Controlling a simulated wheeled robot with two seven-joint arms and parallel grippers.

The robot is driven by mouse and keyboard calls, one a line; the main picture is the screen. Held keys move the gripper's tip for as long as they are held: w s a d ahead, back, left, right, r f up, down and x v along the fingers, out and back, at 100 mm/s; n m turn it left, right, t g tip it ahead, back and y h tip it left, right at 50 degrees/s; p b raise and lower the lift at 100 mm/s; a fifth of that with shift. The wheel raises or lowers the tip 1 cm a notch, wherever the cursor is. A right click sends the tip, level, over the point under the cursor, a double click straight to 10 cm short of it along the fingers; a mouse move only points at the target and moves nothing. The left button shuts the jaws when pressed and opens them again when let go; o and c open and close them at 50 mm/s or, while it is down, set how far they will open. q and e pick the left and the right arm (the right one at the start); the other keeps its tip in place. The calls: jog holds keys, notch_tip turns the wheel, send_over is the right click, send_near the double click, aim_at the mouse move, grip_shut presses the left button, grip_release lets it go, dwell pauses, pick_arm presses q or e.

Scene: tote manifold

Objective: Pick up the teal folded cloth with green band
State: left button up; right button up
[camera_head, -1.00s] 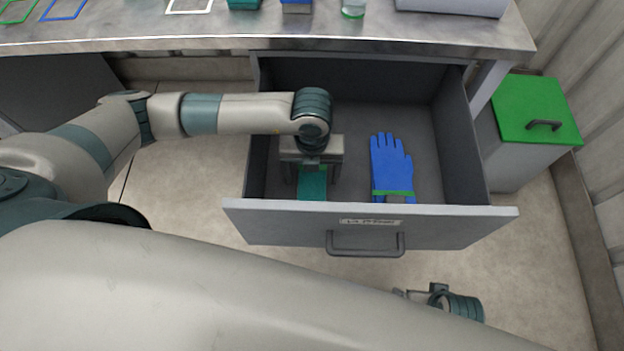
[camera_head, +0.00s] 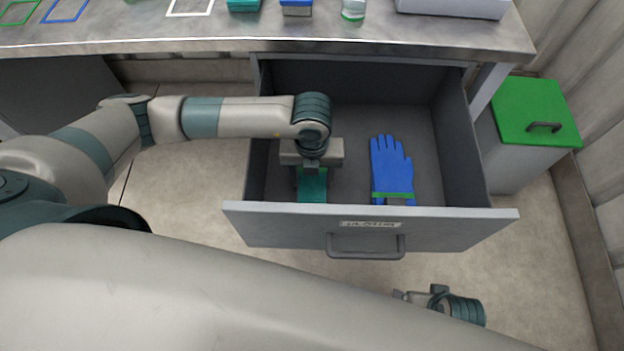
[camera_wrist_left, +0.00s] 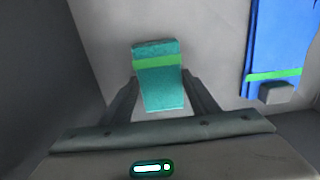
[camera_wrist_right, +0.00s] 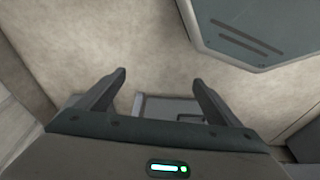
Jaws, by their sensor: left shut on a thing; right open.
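The teal folded cloth (camera_head: 312,189) is in the left part of the open drawer (camera_head: 290,222). Its green band shows across it in the left wrist view, where the cloth (camera_wrist_left: 159,90) lies between the fingers. My left gripper (camera_head: 312,172) reaches down into the drawer and is shut on the cloth from both sides. In the head view the gripper hides the far part of the cloth. My right gripper (camera_wrist_right: 160,85) is open and empty, low in front of the drawer; it also shows in the head view (camera_head: 400,295).
A blue glove (camera_head: 391,163) with a green cuff lies to the right in the drawer. The drawer's walls and front with its handle (camera_head: 365,245) surround the left gripper. A bin with a green lid (camera_head: 535,105) stands right. The steel worktop (camera_head: 230,38) lies behind, above the drawer.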

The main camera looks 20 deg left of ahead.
aim_at(312, 181)
pick_arm(q)
jog(key=shift+r, duration=0.1)
notch_tip(312, 181, up, 10)
dwell(0.5)
